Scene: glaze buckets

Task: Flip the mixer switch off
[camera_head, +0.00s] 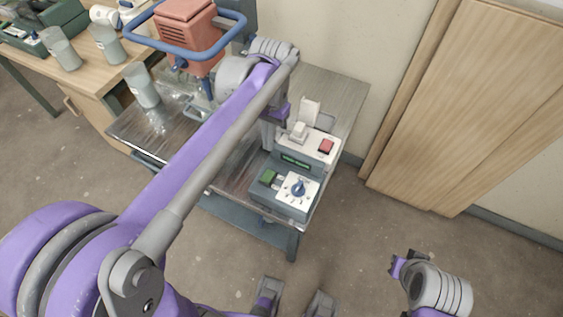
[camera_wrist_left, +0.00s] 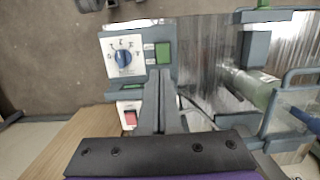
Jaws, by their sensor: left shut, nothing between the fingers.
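A grey control box (camera_head: 262,200) stands on the metal bench. It bears a green switch (camera_head: 268,177), a blue dial (camera_head: 298,188) on a white plate and a dark display. Behind it, a white-topped unit carries a red switch (camera_head: 326,146). Which one is the mixer switch I cannot tell. In the left wrist view the green switch (camera_wrist_left: 163,53), blue dial (camera_wrist_left: 123,57) and red switch (camera_wrist_left: 130,118) show. My left gripper (camera_wrist_left: 160,76) is shut and empty, its fingers over the boxes beside the red switch. My right gripper (camera_head: 402,266) is at lower right, its fingers unclear.
A red mixer (camera_head: 188,28) with a blue ring handle stands at the bench's back left. Clear containers (camera_head: 143,86) stand on the left. A wooden cabinet (camera_head: 470,100) stands on the right. The floor between bench and right arm is clear.

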